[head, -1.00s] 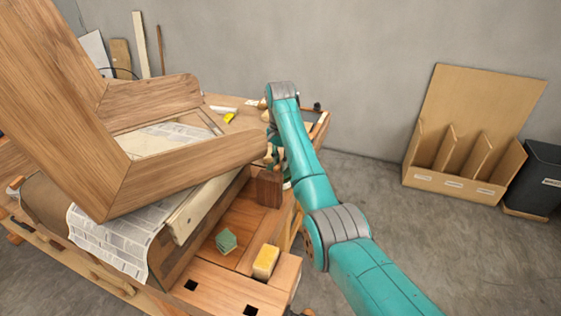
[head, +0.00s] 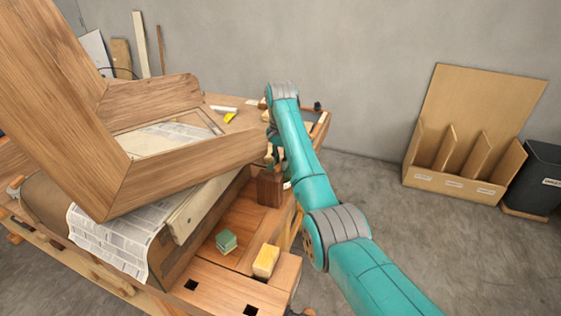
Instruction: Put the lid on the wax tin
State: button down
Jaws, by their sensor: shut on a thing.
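My teal arm reaches from the bottom right up to a grey-banded joint above the bench, then bends down behind itself. Only a sliver of its far part shows, between the large wooden frame and the nearer arm link. My gripper and anything in it are hidden there. I cannot make out the wax tin or its lid in the head view; the bench top behind the frame and the arm is partly covered.
A large wooden frame (head: 185,155) stands over the left of the workbench (head: 230,285), with newspaper (head: 105,240) below. A dark wood block (head: 270,187), a green block (head: 226,241) and a yellow block (head: 266,261) sit near the front. A divided cardboard bin (head: 455,182) stands on the floor right.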

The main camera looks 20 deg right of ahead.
jog(key=shift+f, duration=0.25)
dwell(0.3)
jog(key=c, duration=0.6)
grip_release()
